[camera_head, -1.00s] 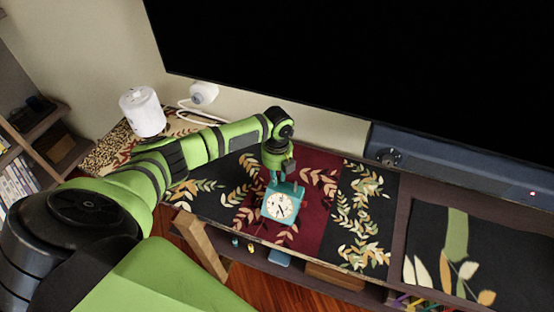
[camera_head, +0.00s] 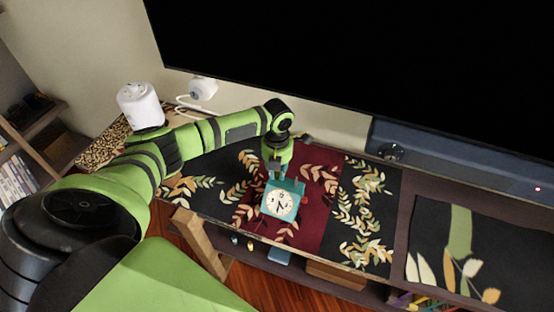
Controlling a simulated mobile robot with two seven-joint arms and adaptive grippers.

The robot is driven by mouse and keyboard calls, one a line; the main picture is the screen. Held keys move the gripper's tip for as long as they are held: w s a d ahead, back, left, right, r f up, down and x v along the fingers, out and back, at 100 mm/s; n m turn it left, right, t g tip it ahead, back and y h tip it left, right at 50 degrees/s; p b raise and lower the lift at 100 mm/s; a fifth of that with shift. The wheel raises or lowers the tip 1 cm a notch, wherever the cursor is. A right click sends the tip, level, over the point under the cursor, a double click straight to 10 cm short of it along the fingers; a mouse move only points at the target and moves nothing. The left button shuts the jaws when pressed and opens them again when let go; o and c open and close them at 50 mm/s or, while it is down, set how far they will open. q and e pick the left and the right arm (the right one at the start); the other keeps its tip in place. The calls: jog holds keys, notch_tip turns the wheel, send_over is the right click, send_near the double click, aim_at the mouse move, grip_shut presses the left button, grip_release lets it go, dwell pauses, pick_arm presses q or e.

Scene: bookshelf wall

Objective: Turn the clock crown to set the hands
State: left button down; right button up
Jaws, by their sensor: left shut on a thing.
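A teal box-shaped clock (camera_head: 292,191) with a round white dial and dark hands stands on the patterned runner on the shelf top. A small reddish knob, which looks like the crown (camera_head: 304,199), shows at its right side. My left gripper (camera_head: 277,177) points down from above at the clock's top left edge, with its fingers at the clock. It is shut on the clock, as far as I can see; the fingertips are small and partly hidden. My right gripper is not in the view.
The runner (camera_head: 318,220) is clear right of the clock. A large dark screen (camera_head: 360,70) and a soundbar (camera_head: 450,172) are behind. A white canister (camera_head: 140,105) and a white camera-like device (camera_head: 203,88) stand at the left back.

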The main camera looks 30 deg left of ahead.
aim_at(277, 173)
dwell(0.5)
pick_arm(q)
jog(key=c, duration=1.1)
grip_release()
jog(key=shift+c, duration=0.2)
notch_tip(277, 173, up, 12)
